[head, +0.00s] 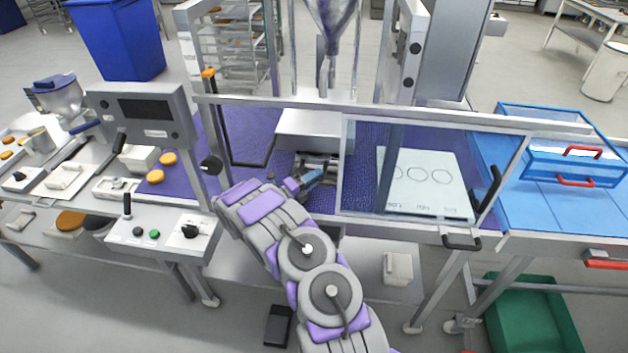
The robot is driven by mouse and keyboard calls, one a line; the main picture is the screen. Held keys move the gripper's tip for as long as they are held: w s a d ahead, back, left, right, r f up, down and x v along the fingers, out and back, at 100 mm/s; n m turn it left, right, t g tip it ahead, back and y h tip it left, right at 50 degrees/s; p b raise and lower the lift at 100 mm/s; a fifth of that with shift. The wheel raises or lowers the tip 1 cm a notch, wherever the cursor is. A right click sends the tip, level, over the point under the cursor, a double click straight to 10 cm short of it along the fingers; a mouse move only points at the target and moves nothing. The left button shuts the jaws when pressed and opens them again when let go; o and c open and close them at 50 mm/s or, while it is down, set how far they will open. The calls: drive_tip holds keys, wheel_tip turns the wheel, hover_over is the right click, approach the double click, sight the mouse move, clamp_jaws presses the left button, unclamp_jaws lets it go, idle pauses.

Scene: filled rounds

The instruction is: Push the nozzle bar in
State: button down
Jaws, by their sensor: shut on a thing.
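The nozzle bar (312,178), a short dark and blue piece, sits under the white block of the filling machine, above the purple belt. My gripper (294,185) is at its near left end and is shut on it. My grey and purple arm comes up from the bottom and covers part of the machine's front. The fingertips are small here, and the exact contact is hard to make out.
A clear hopper (332,25) stands above the white block (315,125). A metal frame rail (430,113) crosses in front. A white board with circles (425,182) lies right. A control box (158,235) stands left. A blue lidded box (570,155) is far right.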

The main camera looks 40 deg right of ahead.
drive_tip(key=shift+w+d+r, duration=0.15)
drive_tip(key=shift+d, duration=0.15)
drive_tip(key=shift+w+a+r, duration=0.15)
drive_tip(key=shift+w+a, duration=0.05)
drive_tip(key=shift+w, duration=0.05)
drive_tip(key=shift+d, duration=0.25)
drive_tip(key=shift+w+d, duration=0.1)
drive_tip(key=c, duration=1.3)
unclamp_jaws()
drive_tip(key=shift+d, duration=0.1)
drive_tip(key=shift+o, duration=1)
drive_tip(key=shift+d+f, duration=0.25)
drive_tip(key=shift+f, duration=0.05)
drive_tip(key=shift+a, duration=0.1)
